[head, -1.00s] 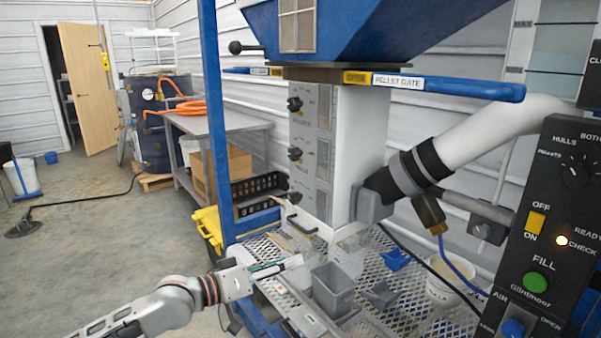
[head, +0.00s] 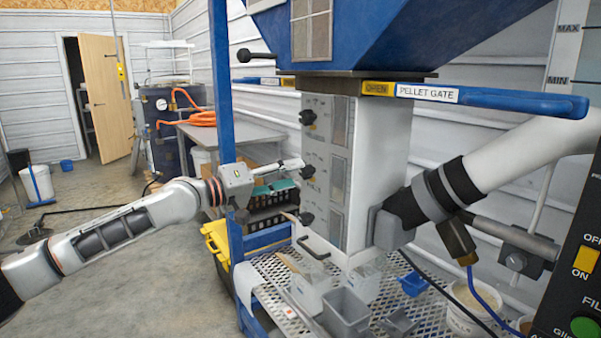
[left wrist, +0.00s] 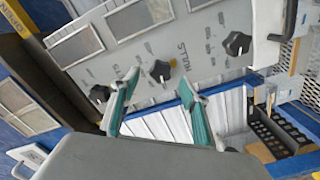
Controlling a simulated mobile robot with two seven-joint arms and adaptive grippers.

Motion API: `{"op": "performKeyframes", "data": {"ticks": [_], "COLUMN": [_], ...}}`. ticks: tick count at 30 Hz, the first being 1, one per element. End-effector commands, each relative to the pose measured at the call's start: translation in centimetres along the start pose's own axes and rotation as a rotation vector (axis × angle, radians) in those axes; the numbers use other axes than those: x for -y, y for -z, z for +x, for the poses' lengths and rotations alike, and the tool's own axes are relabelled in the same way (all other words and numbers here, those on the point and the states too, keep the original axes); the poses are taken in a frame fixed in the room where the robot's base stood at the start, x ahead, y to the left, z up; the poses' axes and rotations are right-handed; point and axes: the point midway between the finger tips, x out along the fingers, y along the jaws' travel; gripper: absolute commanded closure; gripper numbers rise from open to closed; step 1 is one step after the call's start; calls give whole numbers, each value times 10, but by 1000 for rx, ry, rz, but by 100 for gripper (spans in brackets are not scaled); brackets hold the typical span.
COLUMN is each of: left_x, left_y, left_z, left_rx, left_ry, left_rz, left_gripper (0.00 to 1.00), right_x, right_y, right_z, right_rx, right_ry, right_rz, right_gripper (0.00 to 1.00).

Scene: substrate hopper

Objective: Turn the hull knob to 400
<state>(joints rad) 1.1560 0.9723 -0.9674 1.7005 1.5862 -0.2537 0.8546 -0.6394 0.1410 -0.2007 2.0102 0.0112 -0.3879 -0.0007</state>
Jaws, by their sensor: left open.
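The grey panel (head: 326,150) on the hopper column carries three black knobs one above another: a top knob (head: 307,117), a middle knob (head: 308,171) and a bottom knob (head: 306,218). In the left wrist view, lettering that seems to read HULLS lies beside the middle knob (left wrist: 160,70). My left gripper (head: 294,172) is open in front of the middle knob, with teal-padded fingers. In the left wrist view, the knob shows between the fingertips (left wrist: 160,79); contact cannot be told. Scale numbers and the pointer setting are too small to read. My right gripper is not in view.
The blue pellet gate handle (head: 490,97) sticks out above the panel. A blue post (head: 222,90) stands close to my left arm. A mesh shelf (head: 275,275) below holds a grey bin (head: 346,312). A black crate (head: 268,198) is behind my gripper.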

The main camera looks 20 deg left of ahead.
Motion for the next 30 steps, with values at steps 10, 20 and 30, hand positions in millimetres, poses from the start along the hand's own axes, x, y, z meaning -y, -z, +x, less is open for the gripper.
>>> {"op": "performKeyframes", "data": {"ticks": [10, 20, 30], "left_x": [1, 1, 1], "left_y": [0, -1, -1], "left_z": [35, 36, 36], "left_rx": [0, 1, 1], "left_ry": [1, 1, 2], "left_rz": [2, 2, 8], "left_gripper": [55, 68, 93], "right_x": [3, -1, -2], "right_y": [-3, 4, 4], "right_z": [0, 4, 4], "right_rx": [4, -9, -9], "right_ry": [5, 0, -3], "right_rz": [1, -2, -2], "right_gripper": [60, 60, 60]}}
